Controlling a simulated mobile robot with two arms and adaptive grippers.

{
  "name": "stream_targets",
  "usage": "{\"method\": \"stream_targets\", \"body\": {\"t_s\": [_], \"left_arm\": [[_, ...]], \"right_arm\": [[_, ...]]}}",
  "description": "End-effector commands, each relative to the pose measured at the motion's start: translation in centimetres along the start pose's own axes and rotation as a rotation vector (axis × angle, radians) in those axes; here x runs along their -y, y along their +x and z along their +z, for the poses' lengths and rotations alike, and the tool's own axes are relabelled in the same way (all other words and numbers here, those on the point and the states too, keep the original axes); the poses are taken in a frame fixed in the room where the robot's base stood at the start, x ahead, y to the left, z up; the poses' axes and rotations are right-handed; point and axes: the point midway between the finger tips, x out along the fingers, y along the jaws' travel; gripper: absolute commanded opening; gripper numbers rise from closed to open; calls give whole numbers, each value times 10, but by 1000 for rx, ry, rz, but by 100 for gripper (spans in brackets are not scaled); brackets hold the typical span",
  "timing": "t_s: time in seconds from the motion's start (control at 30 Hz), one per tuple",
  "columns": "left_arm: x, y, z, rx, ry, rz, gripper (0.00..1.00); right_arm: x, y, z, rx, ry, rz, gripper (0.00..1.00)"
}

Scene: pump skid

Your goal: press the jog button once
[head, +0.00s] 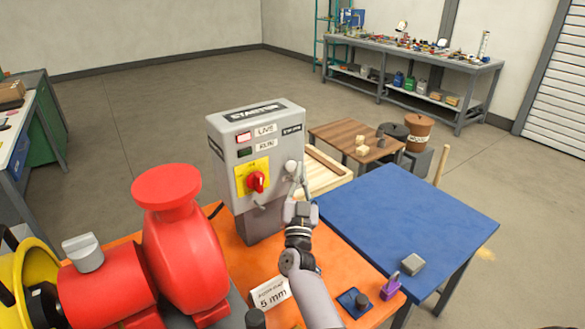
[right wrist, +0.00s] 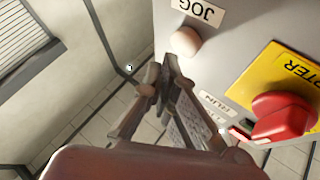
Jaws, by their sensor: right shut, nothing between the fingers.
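The grey starter box (head: 222,137) stands upright on the orange skid top. Its jog button, a pale round knob (head: 290,166), sits on the right of the front face. In the right wrist view the jog button (right wrist: 186,41) shows beside the JOG label (right wrist: 198,12), which appears upside down. My right gripper (head: 299,182) is shut and empty, its tips close to the button. In the right wrist view the gripper (right wrist: 160,78) has its tips beside and below the button, with a small gap seen between them. My left gripper is out of view.
A red rotary switch on a yellow plate (head: 241,170) is left of the button; it also shows in the right wrist view (right wrist: 283,115). A red pump (head: 184,245) stands at left. A blue table (head: 405,215) is at right, with a purple padlock (head: 391,287) nearby.

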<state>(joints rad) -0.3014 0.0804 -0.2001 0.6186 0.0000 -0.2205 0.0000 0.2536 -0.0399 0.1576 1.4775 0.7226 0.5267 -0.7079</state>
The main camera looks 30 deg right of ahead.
Motion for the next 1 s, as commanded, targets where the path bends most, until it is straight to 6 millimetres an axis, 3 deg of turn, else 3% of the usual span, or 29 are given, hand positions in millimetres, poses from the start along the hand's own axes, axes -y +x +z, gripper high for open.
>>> {"method": "stream_targets", "body": {"t_s": [1.0], "left_arm": [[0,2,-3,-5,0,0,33]], "right_arm": [[4,5,4,1,1,0,0]]}}
